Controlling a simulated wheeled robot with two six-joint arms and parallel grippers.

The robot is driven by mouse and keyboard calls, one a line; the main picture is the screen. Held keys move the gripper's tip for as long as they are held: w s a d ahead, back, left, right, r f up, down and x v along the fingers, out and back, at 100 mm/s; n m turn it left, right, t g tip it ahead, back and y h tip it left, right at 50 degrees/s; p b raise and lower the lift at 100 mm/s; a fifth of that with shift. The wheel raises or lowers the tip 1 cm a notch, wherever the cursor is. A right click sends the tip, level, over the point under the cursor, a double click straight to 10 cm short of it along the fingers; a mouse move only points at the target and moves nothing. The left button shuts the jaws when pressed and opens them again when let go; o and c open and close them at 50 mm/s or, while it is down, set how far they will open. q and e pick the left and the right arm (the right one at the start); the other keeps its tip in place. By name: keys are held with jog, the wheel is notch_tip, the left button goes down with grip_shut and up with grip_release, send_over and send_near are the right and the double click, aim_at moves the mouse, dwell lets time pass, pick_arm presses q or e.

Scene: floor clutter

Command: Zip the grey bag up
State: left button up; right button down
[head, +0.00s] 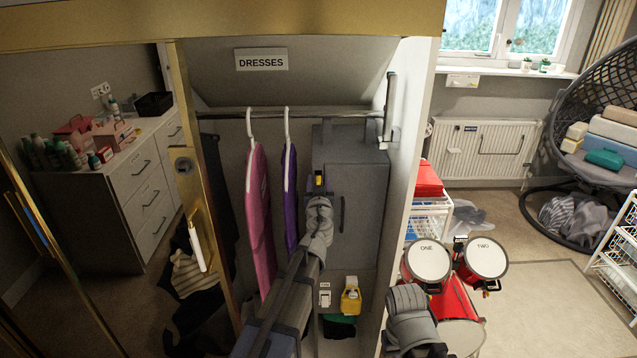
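A large grey, box-shaped form (365,190), which looks like the grey bag, fills the right side of the wardrobe below the rail. A dark upright strip shows on its front; I cannot tell whether it is a zip or a handle. My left gripper (319,182) is in front of the bag's left edge, pointing into the wardrobe. A small yellow piece shows at its fingertips; I cannot tell what it is or whether the fingers are closed on it. My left arm hides the lower left of the bag. My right arm (410,312) is at the bottom, its fingers not clearly visible.
A pink garment (260,215) and a purple garment (289,195) hang left of the bag on the rail (270,113). A yellow item (351,296) stands low in the wardrobe. The white side panel (408,160) separates it from red drums (466,262) at right.

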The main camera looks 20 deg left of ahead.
pick_arm(q)
jog(key=v, duration=0.7)
jog(key=shift+s, duration=0.4)
jog(key=s+d+f+g+y, duration=0.1)
jog(key=s+d+f+g, duration=0.1)
jog(key=s+f+g, duration=0.85)
jog(key=s+d+f+m+g+h, duration=0.2)
jog(key=s+d+f, duration=0.3)
jog(key=s, duration=0.4)
jog(key=s+d+f+m+g+h, duration=0.2)
jog(key=s+d+f+m+g, duration=0.3)
jog(key=s, duration=0.4)
jog(key=d+f, duration=0.1)
jog(key=d, duration=0.1)
jog(key=shift+s+d+f+h, duration=0.15)
jog(key=shift+s+d+h, duration=0.2)
jog(key=shift+d+h, duration=0.05)
